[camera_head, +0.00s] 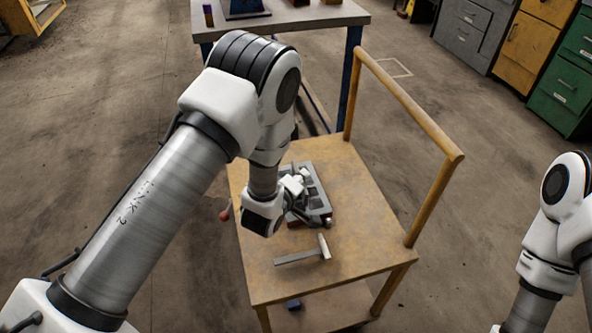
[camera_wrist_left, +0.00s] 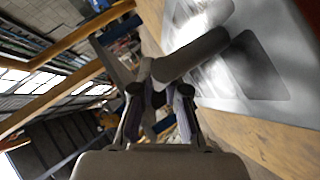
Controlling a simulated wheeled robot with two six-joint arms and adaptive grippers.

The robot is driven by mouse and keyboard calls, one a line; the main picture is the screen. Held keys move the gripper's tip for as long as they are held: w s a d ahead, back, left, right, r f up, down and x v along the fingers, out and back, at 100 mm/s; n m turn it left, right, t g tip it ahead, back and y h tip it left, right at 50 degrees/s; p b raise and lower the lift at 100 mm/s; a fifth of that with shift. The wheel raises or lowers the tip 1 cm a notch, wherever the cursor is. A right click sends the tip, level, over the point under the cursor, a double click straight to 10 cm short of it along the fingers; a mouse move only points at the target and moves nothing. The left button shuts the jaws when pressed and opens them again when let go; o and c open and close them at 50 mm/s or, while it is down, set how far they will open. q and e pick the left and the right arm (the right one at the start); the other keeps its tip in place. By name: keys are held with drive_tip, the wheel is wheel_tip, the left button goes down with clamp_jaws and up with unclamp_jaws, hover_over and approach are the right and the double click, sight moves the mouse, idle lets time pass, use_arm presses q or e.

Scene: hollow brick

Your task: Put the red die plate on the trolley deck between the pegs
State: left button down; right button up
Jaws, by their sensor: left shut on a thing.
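The trolley deck (camera_head: 365,205) is a tan wooden board with a rail at its right side. A grey die plate (camera_head: 318,193) with dark recesses is at the deck, left of the middle. It fills the upper right of the left wrist view (camera_wrist_left: 285,35); its surface looks grey, with only a dark reddish edge low down in the head view. My left gripper (camera_head: 297,205) is at the plate, partly hidden by its wrist. In the wrist view its fingers (camera_wrist_left: 160,100) are shut at a grey bar by the plate. I cannot make out the pegs clearly. My right gripper is out of view.
The wooden rail (camera_head: 410,105) stands along the right side. A grey-topped workbench (camera_head: 300,17) is behind the trolley, and cabinets (camera_head: 570,60) stand at the far right. The deck's right part is clear.

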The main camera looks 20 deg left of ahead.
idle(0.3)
use_arm(q)
drive_tip(key=c, duration=1.2)
unclamp_jaws()
drive_tip(key=shift+f, duration=0.15)
drive_tip(key=shift+r, duration=0.2)
drive_tip(key=v, duration=1.2)
drive_tip(key=shift+p, duration=0.4)
drive_tip(key=shift+d, duration=0.1)
